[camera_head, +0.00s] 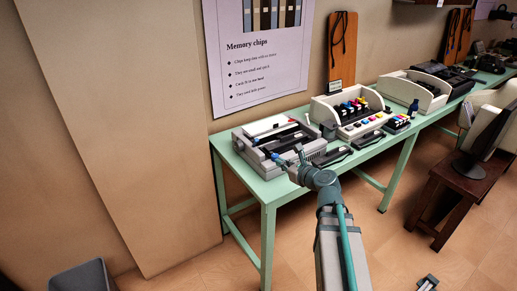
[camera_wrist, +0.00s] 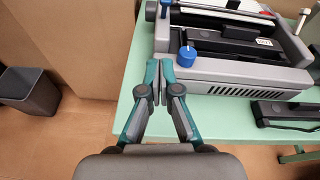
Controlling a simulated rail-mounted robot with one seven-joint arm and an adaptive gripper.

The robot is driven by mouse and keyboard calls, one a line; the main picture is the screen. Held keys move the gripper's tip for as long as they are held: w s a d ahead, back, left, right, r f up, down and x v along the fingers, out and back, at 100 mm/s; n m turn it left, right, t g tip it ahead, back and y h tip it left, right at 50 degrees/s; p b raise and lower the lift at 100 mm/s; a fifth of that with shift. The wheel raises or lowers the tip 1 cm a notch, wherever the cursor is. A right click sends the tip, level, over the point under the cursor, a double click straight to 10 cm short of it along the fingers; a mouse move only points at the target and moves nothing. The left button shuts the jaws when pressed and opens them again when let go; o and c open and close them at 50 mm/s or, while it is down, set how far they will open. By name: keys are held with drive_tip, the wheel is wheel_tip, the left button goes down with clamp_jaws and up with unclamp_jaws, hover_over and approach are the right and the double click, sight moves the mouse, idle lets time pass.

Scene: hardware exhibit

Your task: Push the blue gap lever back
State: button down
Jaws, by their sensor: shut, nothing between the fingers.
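A grey printer-like machine (camera_wrist: 240,70) with an open top and a vented front stands at the left end of the green table; it also shows in the head view (camera_head: 316,153). A round blue knob (camera_wrist: 186,57) sits at its front left. A second blue piece (camera_wrist: 165,3) shows farther back on its left side, cut by the top edge of the wrist view. I cannot tell for certain which one is the gap lever. My gripper (camera_wrist: 158,72) is shut and empty, its fingertips just left of the front blue knob; whether they touch the machine is unclear.
The green table (camera_wrist: 215,122) has a bare strip before the machine. A black cartridge-like part (camera_wrist: 285,113) lies at the front right. A cream printer with coloured cartridges (camera_head: 350,112) stands to the right. A dark bin (camera_wrist: 28,90) is on the floor at left.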

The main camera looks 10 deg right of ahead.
drive_tip(key=shift+w+d+m, duration=0.1)
drive_tip(key=shift+d+m, duration=0.1)
drive_tip(key=shift+m, duration=0.6)
drive_tip(key=shift+w, duration=0.15)
drive_tip(key=p, duration=0.1)
approach(256, 143)
drive_tip(key=w+f, duration=0.1)
drive_tip(key=f, duration=0.1)
drive_tip(key=w+f, duration=0.1)
drive_tip(key=f, duration=0.1)
drive_tip(key=shift+w+a, duration=0.15)
drive_tip(key=shift+w, duration=0.2)
drive_tip(key=w, duration=0.1)
drive_tip(key=w+a+r+p, duration=0.1)
drive_tip(key=shift+w+r, duration=0.15)
drive_tip(key=shift+w, duration=0.15)
drive_tip(key=shift+w+a+r+p, duration=0.2)
drive_tip(key=shift+w+a+p, duration=0.1)
drive_tip(key=shift+w, duration=0.1)
drive_tip(key=shift+d, duration=0.1)
drive_tip(key=shift+w+d+r+p, duration=0.1)
drive_tip(key=shift+r+p, duration=0.2)
drive_tip(key=shift+p, duration=0.4)
drive_tip(key=shift+a+p, duration=0.2)
drive_tip(key=shift+p, duration=0.1)
